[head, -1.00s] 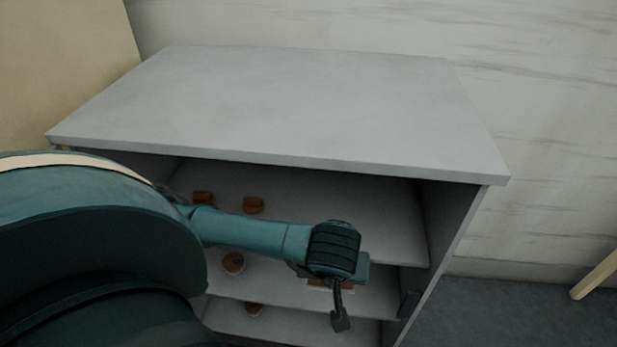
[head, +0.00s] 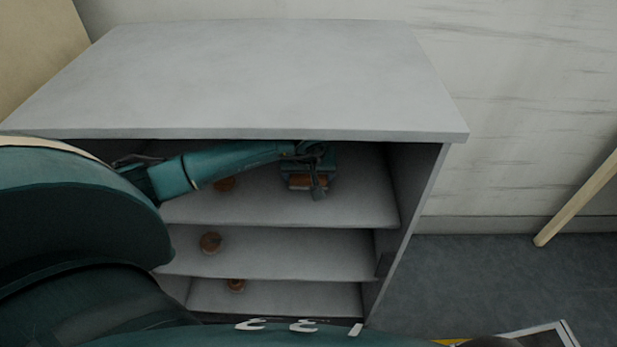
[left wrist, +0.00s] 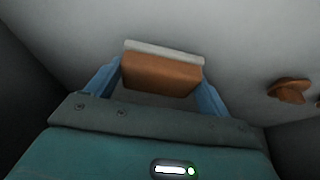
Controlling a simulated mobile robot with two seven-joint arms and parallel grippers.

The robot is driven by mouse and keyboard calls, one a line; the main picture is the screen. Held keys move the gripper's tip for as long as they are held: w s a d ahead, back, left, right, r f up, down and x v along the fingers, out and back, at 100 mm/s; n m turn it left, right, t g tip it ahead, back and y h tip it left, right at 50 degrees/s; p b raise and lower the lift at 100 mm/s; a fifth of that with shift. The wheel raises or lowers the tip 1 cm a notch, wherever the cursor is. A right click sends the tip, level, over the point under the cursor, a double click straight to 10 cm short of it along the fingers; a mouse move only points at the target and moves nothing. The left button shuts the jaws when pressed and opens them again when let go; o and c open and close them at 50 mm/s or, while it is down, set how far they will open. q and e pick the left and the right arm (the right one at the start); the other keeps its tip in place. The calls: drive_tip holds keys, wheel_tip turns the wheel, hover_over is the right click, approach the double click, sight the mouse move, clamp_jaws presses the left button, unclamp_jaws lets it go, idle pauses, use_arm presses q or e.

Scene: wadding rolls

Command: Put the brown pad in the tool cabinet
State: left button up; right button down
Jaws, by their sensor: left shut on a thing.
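The tool cabinet (head: 260,80) is a grey open-fronted unit with several shelves. My left gripper (head: 303,183) is inside its top compartment, above the top shelf (head: 350,208). It is shut on the brown pad (head: 300,181), which shows as a brown block with a pale edge between the two blue fingers in the left wrist view (left wrist: 160,75). I cannot tell whether the pad touches the shelf. The arm hides part of the compartment. My right gripper is in neither view.
The right part of the top shelf is clear. A wooden bar (head: 580,198) leans at the right.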

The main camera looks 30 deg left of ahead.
use_arm(q)
drive_tip(key=shift+s+d+f, duration=0.1)
drive_tip(key=shift+s+f, duration=0.05)
drive_tip(key=shift+f, duration=0.45)
drive_tip(key=shift+f, duration=0.1)
drive_tip(key=o, duration=0.9)
